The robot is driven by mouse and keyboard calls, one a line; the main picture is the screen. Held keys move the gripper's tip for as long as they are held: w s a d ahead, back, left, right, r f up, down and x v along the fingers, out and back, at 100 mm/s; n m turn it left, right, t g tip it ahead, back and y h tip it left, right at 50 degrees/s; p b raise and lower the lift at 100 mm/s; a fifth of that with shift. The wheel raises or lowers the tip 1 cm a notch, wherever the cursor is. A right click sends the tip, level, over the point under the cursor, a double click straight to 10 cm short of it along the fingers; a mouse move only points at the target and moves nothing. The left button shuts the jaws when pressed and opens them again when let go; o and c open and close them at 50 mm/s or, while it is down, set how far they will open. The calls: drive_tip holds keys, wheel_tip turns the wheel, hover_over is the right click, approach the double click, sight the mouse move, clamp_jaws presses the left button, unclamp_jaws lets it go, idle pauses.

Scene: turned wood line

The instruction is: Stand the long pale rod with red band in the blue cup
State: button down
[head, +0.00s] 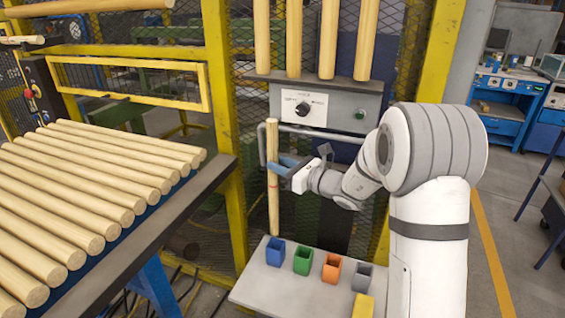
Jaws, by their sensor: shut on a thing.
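The long pale rod (273,210) is upright in the middle of the head view, with a thin reddish mark near the grip. My gripper (277,168), with blue-grey fingers, is shut on it around mid-height. The blue cup (275,254) is a square, open-topped holder at the left of a row on a light grey table. The rod's lower end shows just at or above the blue cup's rim. I cannot tell whether it is over the cup or behind it.
Green (303,262), orange (332,268) and grey (362,278) cups stand right of the blue one, with a yellow block (360,305) in front. A rack of pale rods (80,190) fills the left. A yellow post and a control box (310,105) stand behind.

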wheel_tip(320, 180, down, 4)
drive_tip(key=shift+s+r+b, duration=0.1)
drive_tip(key=shift+b, duration=0.85)
